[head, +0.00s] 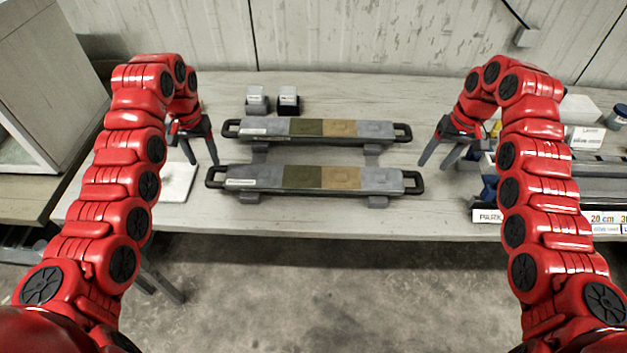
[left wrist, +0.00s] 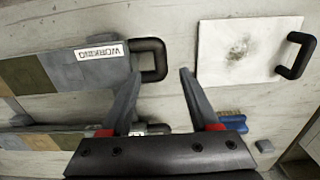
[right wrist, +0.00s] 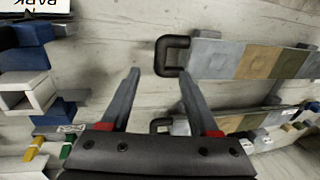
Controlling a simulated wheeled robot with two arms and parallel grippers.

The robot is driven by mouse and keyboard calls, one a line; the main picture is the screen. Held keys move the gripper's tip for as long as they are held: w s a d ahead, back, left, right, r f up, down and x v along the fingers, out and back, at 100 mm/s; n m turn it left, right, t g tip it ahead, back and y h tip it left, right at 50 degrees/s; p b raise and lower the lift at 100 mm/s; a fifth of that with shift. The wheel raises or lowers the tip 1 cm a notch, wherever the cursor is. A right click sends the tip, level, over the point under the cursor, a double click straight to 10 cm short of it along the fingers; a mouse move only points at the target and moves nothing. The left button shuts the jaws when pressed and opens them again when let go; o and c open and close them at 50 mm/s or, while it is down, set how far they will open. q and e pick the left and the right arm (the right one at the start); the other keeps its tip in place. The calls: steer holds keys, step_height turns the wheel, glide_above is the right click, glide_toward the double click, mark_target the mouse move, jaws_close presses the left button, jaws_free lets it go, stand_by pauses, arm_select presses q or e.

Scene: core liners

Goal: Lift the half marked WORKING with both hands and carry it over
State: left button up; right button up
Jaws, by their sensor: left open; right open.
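The half marked WORKING is the nearer of two long grey core halves (head: 270,178) in the head view, with olive and tan sections and a black loop handle at each end. The right wrist view shows that handle (right wrist: 160,56) just ahead of the fingers. Neither gripper touches a handle.
The other half (head: 270,127) lies parallel behind it; both rest on grey supports. Two small dark blocks with white tops (head: 257,99) stand behind. A stained white board (head: 178,184) lies at left. A rack with a PARK label (head: 487,216) stands at right.

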mark_target(209, 174)
arm_select(q)
step_height(209, 174, down, 8)
steer(key=shift+r, duration=0.2)
arm_select(e)
steer(key=f, duration=0.2)
steer(key=a+f, duration=0.1)
steer(key=f, duration=0.4)
steer(key=shift+a+f, duration=0.2)
steer(key=shift+f, duration=0.1)
arm_select(q)
jaws_close()
arm_select(e)
jaws_close()
arm_select(q)
steer(key=shift+a+r, duration=0.1)
arm_select(e)
steer(key=shift+r, duration=0.1)
